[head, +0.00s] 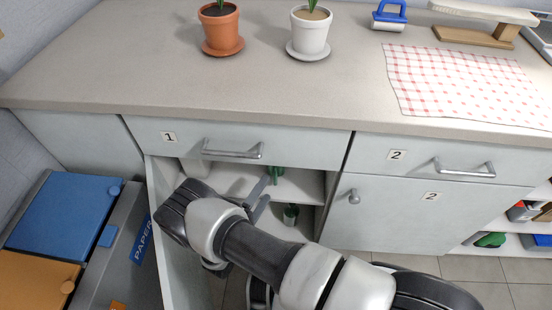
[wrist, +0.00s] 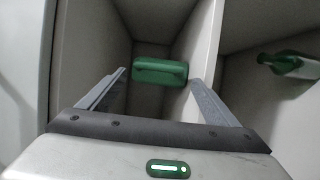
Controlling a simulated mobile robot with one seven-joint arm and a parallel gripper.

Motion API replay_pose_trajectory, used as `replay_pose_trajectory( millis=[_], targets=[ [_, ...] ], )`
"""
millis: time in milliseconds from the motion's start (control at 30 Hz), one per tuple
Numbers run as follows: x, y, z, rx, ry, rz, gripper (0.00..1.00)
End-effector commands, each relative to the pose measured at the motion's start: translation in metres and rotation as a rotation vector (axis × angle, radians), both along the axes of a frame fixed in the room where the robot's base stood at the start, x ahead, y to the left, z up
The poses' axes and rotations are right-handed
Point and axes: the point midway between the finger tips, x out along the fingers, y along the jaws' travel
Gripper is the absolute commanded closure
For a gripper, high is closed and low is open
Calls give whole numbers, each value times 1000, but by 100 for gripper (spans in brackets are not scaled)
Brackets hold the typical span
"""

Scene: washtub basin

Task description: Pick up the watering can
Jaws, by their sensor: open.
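A green object (head: 277,174), which looks like the watering can, stands on the upper shelf of the open cabinet under drawer 1. In the wrist view its rounded green body (wrist: 160,71) lies ahead, between the lines of my two fingers. My gripper (head: 265,194) is open and empty at the cabinet opening, its fingers pointing inward. The can seems to be beyond the fingertips, and I see no contact. Its spout and handle cannot be made out, and my gripper hides part of the cabinet in the head view.
A green bottle (head: 291,214) with a pale label stands on the lower shelf. The shelf board (wrist: 207,45) runs close beside one finger. The open cabinet door (head: 172,235) and lidded bins (head: 62,215) are at the left. Two potted plants stand on the counter (head: 140,65).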

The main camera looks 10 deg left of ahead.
Motion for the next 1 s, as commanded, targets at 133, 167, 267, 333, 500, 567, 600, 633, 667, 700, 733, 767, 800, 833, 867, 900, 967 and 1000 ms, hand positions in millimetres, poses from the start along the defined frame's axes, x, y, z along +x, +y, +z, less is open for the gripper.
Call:
replay_pose_trajectory(
  millis=[133,167,267,333,500,567,600,633,667,700,733,767,800,833,867,900,967,1000],
  targets=[
    [10,-4,0,1,0,-1,16],
    [14,-5,0,1,0,-2,16],
    [29,-12,0,0,-1,-4,16],
    [39,-15,1,0,-1,-2,16],
    [52,-19,2,0,0,0,16],
    [53,-19,2,0,0,1,16],
    [53,-19,2,0,0,1,16],
    [53,-19,2,0,0,1,16],
    [53,-19,2,0,0,1,16],
    [53,-19,2,0,0,1,16],
    [53,-19,2,0,0,1,18],
    [53,-19,2,0,0,1,23],
    [53,-19,2,0,0,1,30],
    [53,-19,2,0,0,1,35],
    [53,-19,2,0,0,1,40],
    [53,-19,2,0,0,1,47],
    [53,-19,2,0,0,1,57],
    [53,-19,2,0,0,0,63]
  ],
)
